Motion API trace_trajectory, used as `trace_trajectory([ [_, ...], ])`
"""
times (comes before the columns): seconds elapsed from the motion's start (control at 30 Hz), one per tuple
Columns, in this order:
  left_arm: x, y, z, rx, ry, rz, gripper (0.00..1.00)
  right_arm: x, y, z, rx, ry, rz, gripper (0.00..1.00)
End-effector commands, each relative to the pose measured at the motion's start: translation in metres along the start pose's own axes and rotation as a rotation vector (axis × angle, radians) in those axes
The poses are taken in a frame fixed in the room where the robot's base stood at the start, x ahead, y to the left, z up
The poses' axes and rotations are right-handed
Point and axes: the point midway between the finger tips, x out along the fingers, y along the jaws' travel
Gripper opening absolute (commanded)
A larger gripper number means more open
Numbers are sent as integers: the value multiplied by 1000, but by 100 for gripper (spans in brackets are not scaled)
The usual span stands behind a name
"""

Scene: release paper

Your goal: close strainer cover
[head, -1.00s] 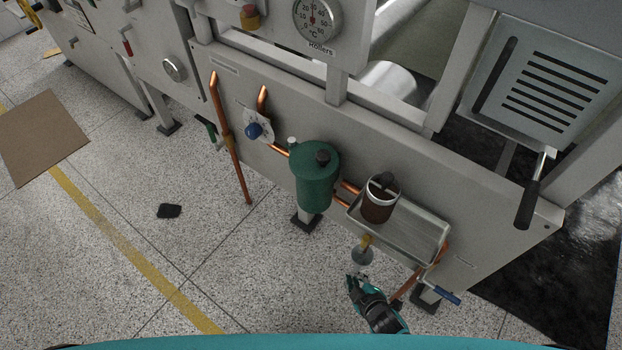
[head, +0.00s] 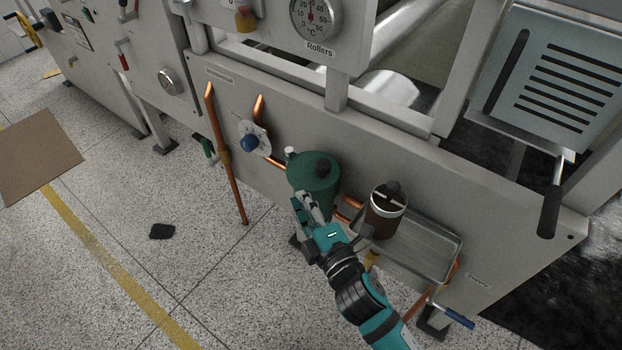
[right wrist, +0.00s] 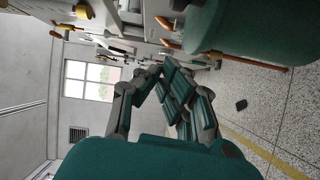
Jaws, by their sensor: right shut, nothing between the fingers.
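Whether the cover is fastened cannot be told. My right gripper (head: 304,202) is shut and empty, in front of the strainer, overlapping its lower left side in the head view; contact cannot be told. In the right wrist view, the shut fingers (right wrist: 158,72) show with the green strainer body (right wrist: 240,30) at upper right. My left gripper is not in view.
A brown cylinder (head: 381,224) with a metal rim and handle stands in a metal tray (head: 440,247) right of the strainer. Copper pipes (head: 228,165) and a blue knob (head: 249,143) are at left. Clear floor lies in front, with a dark scrap (head: 162,231).

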Motion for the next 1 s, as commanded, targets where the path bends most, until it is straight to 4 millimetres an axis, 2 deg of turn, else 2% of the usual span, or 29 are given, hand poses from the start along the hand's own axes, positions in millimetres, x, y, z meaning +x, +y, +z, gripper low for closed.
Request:
trace_trajectory([
  [0.1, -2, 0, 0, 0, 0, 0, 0, 28, 1, 0, 2, 0, 2, 0],
  [0.2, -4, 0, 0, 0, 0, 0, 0, 42, 1, 5, -2, -1, -1, 0],
  [0.3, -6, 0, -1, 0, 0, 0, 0, 44, 0, 21, -2, -1, -3, 0],
  [0.5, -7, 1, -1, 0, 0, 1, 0, 48, -1, 37, 1, 0, -2, 0],
  [0.87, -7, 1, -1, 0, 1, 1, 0, 48, -1, 39, 3, 0, -2, 0],
  [1.0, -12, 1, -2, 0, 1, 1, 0, 50, 2, 49, 0, 0, -2, 0],
])
